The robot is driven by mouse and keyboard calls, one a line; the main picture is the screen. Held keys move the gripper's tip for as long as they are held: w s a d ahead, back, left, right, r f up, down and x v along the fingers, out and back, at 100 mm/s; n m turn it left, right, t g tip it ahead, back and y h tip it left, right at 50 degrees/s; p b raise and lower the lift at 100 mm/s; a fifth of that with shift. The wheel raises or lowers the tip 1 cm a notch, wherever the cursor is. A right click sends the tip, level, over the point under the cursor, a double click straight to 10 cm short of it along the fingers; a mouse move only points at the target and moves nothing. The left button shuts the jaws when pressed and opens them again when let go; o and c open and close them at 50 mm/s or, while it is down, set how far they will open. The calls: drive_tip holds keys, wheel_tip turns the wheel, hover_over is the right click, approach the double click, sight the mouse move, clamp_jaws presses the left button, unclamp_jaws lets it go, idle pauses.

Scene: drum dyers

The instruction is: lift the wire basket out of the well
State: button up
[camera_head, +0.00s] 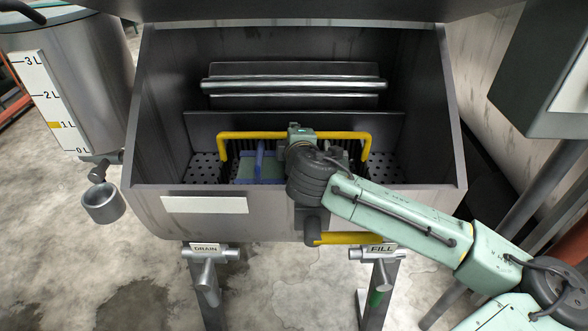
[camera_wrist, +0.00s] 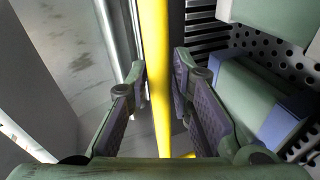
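The wire basket (camera_head: 232,147) sits down in the grey metal well (camera_head: 160,200). Its dark ribs are partly hidden behind my arm and the well's front wall. Its yellow handle (camera_head: 245,135) stands up as an arch across it. In the wrist view, the yellow handle (camera_wrist: 155,40) runs between the two fingers of my gripper (camera_wrist: 159,70). The fingers are apart, one on each side of the bar, with a narrow gap showing. Dark basket ribs (camera_wrist: 207,38) also show there. In the head view my wrist covers the handle's middle and hides the fingertips.
A green and blue item (camera_head: 260,168) lies in the basket; it also shows in the wrist view (camera_wrist: 250,95). Perforated metal (camera_head: 385,165) lies beside the basket. A steel rail (camera_head: 290,85) crosses the well's back. Valves marked DRAIN (camera_head: 207,275) and FILL (camera_head: 380,270) stand in front.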

clamp_jaws()
drive_tip(key=shift+r, duration=0.1)
idle(0.3)
